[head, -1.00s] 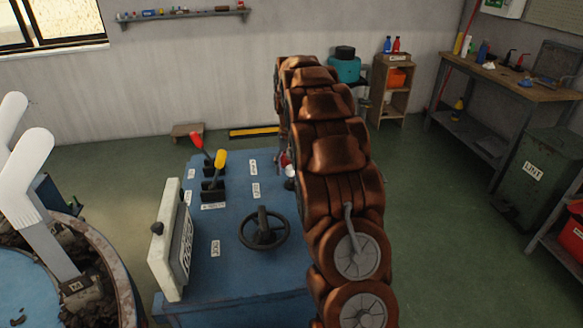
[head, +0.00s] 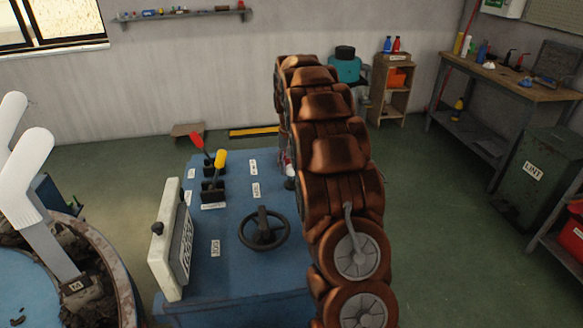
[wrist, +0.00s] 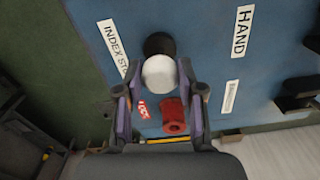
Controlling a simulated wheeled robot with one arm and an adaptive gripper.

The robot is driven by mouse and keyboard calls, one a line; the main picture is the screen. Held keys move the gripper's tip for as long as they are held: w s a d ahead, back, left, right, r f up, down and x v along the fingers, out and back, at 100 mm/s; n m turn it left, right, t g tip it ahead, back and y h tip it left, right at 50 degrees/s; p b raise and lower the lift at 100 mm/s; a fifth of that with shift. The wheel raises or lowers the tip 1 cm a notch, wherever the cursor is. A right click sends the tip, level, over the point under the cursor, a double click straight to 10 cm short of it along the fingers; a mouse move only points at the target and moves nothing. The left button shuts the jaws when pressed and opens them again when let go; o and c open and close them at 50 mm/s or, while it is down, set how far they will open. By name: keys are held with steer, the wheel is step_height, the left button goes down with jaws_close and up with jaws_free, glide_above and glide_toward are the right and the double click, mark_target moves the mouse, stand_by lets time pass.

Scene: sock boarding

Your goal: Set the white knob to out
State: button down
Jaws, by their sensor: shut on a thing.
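The white knob (wrist: 160,74) shows in the wrist view as a round white cap in front of a black round collar (wrist: 158,44) on a blue panel top. My gripper (wrist: 160,66) has its two purple fingers on either side of the knob and is shut on it. A white label beside the collar reads "INDEX STO", its end hidden by the knob and finger. In the head view my copper-coloured arm hides most of the gripper and knob. The blue console (head: 225,240) shows to its left.
A red cylinder (wrist: 174,117) and a small red tag (wrist: 143,109) lie close by the gripper. The console carries a red lever (head: 197,139), a yellow lever (head: 220,159), a black handwheel (head: 264,229) and an upright white panel (head: 170,238). Open floor lies right of my arm.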

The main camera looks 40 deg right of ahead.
mark_target(291, 167)
steer(key=shift+r, duration=1.45)
steer(key=c, duration=0.7)
jaws_free()
steer(key=shift+r, duration=0.1)
step_height(291, 167, up, 7)
steer(key=shift+r, duration=0.15)
